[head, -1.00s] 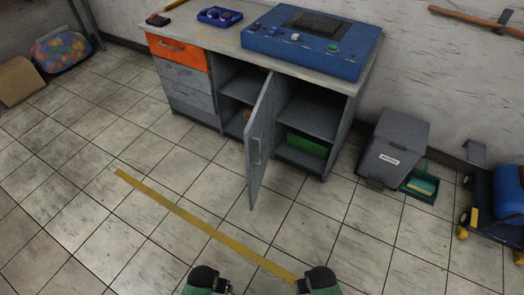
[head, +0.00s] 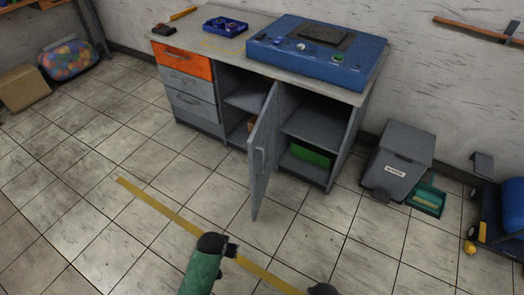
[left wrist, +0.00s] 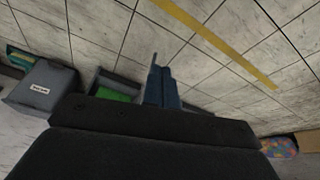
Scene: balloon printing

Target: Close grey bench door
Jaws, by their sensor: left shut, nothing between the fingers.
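The grey bench door (head: 262,155) stands wide open in the head view, swung out from the bench front, with its handle on the left-hand face. The grey bench (head: 226,70) shows an open compartment to the right of the door, with a green box (head: 311,155) inside. My left gripper (head: 231,250) is shut and empty, in front of and below the door, apart from it. Only a dark bit of my right arm (head: 322,289) shows at the bottom edge; its fingers are hidden. In the left wrist view the dark gripper body covers the lower middle.
A blue machine (head: 315,50) sits on the bench top. A grey bin (head: 398,160) and a teal tray (head: 428,198) stand right of the bench, with a blue cart (head: 510,215) beyond. Orange and grey drawers (head: 185,62) are at left. The tiled floor before the door is clear.

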